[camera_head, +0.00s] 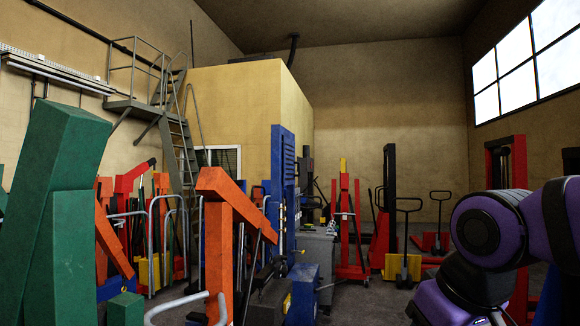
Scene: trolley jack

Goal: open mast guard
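Several upright masts show in the head view, and I cannot tell which one carries the mast guard. A tall blue mast (276,185) with a slotted face stands near the middle. A red and black mast (388,195) stands farther back, right of centre. A red mast frame (493,165) stands at the right, partly hidden behind my purple arm. No guard panel can be made out clearly as open or closed. My arm fills the lower right corner. My gripper is not clearly visible.
A green steel post (62,200) is close at the left. An orange jib (218,225) stands close at centre-left, with a grey cabinet (316,262) behind it. A pallet truck (402,262) stands right of centre. Some bare floor shows between the cabinet and my arm.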

